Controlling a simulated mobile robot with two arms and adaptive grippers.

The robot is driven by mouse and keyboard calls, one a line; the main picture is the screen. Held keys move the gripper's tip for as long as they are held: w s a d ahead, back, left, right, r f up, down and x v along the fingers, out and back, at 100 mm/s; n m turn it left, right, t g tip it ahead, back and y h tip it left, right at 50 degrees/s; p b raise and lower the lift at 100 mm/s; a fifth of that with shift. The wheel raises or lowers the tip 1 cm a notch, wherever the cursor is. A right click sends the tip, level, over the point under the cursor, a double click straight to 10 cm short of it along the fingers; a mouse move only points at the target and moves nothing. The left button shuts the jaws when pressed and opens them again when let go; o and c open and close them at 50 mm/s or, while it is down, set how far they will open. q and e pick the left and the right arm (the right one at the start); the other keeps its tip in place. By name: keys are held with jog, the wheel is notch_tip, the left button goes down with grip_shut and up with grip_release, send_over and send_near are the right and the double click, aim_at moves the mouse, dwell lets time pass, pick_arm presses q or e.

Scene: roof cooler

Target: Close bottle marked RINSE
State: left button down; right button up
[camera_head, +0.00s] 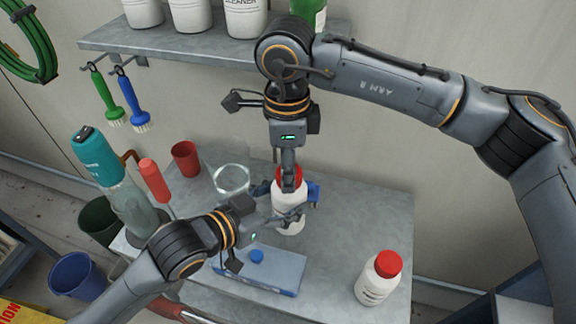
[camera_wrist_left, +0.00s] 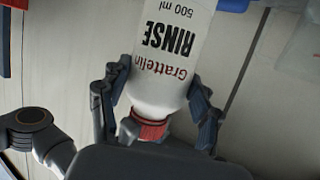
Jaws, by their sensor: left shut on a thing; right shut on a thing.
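The white bottle marked RINSE (camera_wrist_left: 172,60) stands on the grey table in the head view (camera_head: 287,218), and its label reads clearly in the left wrist view. Its red cap (camera_head: 289,173) is at the bottle's top; red also shows at the neck in the left wrist view (camera_wrist_left: 145,130). My left gripper (camera_head: 290,214) is shut on the bottle, with fingers on both sides of it. My right gripper (camera_head: 289,183) points down from above and is shut on the red cap. The fingers partly hide the cap, so its seating on the neck cannot be told.
Another white bottle (camera_head: 370,287) with a red cap stands at right. A glass bowl (camera_head: 231,180), red cup (camera_head: 186,158) and teal-topped bottle (camera_head: 130,203) are left. A shelf (camera_head: 180,38) is above.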

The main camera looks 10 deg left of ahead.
jog(key=m, duration=0.6)
jog(key=shift+w, duration=0.1)
jog(key=m, duration=0.5)
jog(key=o, duration=1.4)
jog(key=shift+c, duration=0.2)
